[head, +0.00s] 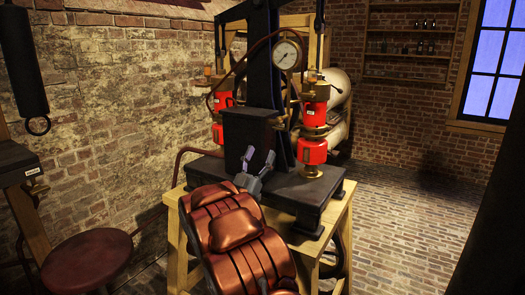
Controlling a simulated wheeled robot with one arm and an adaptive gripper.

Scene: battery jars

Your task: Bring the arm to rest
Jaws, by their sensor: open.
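My arm is copper-coloured and rises from the bottom middle of the head view toward the bench. My gripper (259,158) is at its far end, with two grey fingers spread apart and nothing seen between them. It shows in front of a dark block (248,132) on the black bench top (307,192). I cannot tell whether it touches the block. Red jars with brass fittings (314,115) stand on the right of the bench top, apart from the gripper. More red (217,133) shows on the left, partly hidden by the block and post.
A tall dark post (265,60) and a round gauge (287,54) stand over the bench. A round red stool (86,261) is at lower left. A black cylinder with a ring (23,60) hangs at upper left. Open brick floor (410,235) lies to the right.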

